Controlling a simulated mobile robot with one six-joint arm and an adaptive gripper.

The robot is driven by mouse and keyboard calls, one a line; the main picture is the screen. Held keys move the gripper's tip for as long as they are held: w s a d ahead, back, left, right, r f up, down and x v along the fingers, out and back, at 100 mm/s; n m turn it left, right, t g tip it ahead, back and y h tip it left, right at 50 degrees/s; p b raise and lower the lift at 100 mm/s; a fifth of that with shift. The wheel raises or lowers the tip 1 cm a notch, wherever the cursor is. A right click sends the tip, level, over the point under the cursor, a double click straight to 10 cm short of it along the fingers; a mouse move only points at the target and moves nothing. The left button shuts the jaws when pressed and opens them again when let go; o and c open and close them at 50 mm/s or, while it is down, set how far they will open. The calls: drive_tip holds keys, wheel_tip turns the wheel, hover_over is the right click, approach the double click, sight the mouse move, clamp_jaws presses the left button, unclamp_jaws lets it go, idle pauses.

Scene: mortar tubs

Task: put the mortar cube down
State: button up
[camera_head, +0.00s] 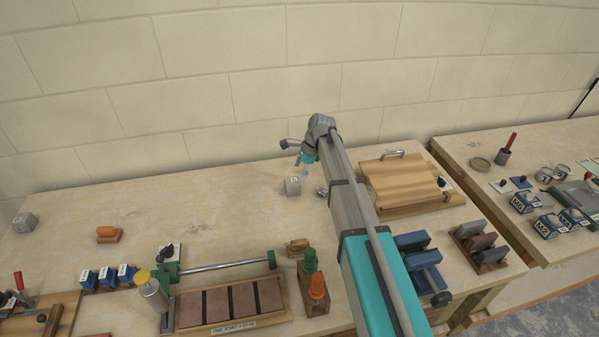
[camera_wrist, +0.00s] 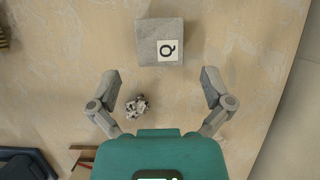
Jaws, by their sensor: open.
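A grey mortar cube (camera_head: 293,186) with a white label stands on the wooden bench near the wall. In the wrist view the cube (camera_wrist: 160,44) shows a label with the letter Q. It lies just beyond my fingertips and apart from them. My gripper (camera_wrist: 160,82) is open and empty, with its fingers spread wide. In the head view my gripper (camera_head: 296,160) is above the bench beside the cube, partly hidden by my own arm.
A small crumpled grey lump (camera_wrist: 137,105) lies on the bench between my fingers. Another grey cube (camera_head: 24,222) stands at the far left. A wooden board with a handle (camera_head: 400,182) is to the right. Brick tiles in a tray (camera_head: 230,303) are in front. Bare bench lies left of the cube.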

drive_tip(key=shift+p+v, duration=2.2)
drive_tip(key=shift+v, duration=0.55)
drive_tip(key=s+d+n+h, duration=0.1)
drive_tip(key=s+d+n, duration=0.3)
drive_tip(key=s, duration=0.5)
drive_tip(key=s+d+f+n+h, duration=0.1)
drive_tip(key=s+d+n, duration=0.3)
drive_tip(key=s, duration=0.5)
drive_tip(key=s+d+n+h, duration=0.2)
drive_tip(key=s+d+n, duration=0.3)
drive_tip(key=s+n, duration=0.2)
drive_tip(key=s, duration=0.2)
drive_tip(key=shift+s+f+n+t+h, duration=0.15)
drive_tip(key=shift+s+n+t+h, duration=0.15)
drive_tip(key=shift+n+t, duration=0.1)
